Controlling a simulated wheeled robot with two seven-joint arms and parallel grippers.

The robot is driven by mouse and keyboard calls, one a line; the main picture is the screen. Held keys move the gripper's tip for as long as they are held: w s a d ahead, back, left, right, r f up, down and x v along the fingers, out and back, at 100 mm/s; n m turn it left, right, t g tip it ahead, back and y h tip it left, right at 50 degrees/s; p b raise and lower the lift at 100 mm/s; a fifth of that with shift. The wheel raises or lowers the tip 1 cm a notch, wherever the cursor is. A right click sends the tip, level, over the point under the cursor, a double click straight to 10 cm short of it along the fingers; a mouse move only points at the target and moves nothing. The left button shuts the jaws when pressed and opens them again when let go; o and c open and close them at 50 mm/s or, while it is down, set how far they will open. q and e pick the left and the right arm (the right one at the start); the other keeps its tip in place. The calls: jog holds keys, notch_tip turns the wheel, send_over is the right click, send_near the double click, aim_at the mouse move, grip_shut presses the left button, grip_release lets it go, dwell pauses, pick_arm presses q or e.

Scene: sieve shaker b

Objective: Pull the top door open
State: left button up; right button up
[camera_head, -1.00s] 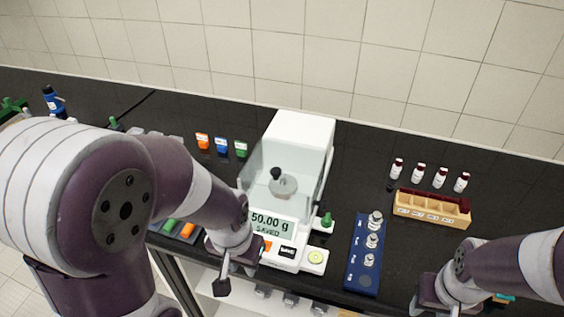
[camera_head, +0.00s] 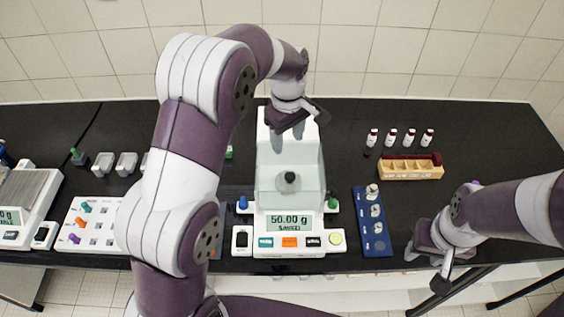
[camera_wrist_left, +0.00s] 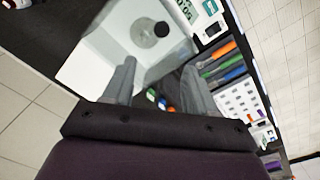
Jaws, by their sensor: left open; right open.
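The white balance (camera_head: 290,247) has a clear glass chamber (camera_head: 306,185), and its display reads 50.00 g. The clear top door is hard to make out; I cannot tell its exact edges. A black knob (camera_head: 288,178) shows over a round metal piece in the chamber area, and also in the left wrist view (camera_wrist_left: 162,29). My left gripper (camera_head: 288,137) is open and empty, over the rear part of the balance, fingers pointing down. In the left wrist view its fingers (camera_wrist_left: 157,88) are apart near the chamber; contact is unclear. My right gripper (camera_head: 430,262) is open at the bench's front right.
A blue weight tray (camera_head: 376,246) stands right of the balance, with a wooden rack (camera_head: 411,170) and several small bottles behind it. A white panel with coloured pegs (camera_head: 90,235) is at left. My left arm hides part of the bench. The tiled wall stands behind.

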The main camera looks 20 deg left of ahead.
pick_arm(q)
jog(key=n, duration=0.1)
jog(key=b, duration=0.5)
send_near(290, 175)
jog(key=shift+d+f, duration=0.5)
jog(key=shift+d, duration=0.05)
jog(key=f+p, duration=0.1)
jog(key=f, duration=0.2)
jog(key=a+f+p, duration=0.1)
jog(key=f+p, duration=0.1)
jog(key=f, duration=0.2)
jog(key=shift+a, duration=0.2)
jog(key=shift+d+f, duration=0.25)
jog(key=shift+d, duration=0.1)
jog(key=shift+a, duration=0.2)
jog(key=c, duration=0.6)
grip_shut()
pick_arm(e)
jog(key=shift+w+d+f, duration=0.1)
jog(key=shift+d+f, duration=0.25)
jog(key=shift+f, duration=0.3)
jog(key=shift+w+d+f, duration=0.1)
jog(key=shift+d+f, duration=0.2)
jog(key=shift+f, duration=0.3)
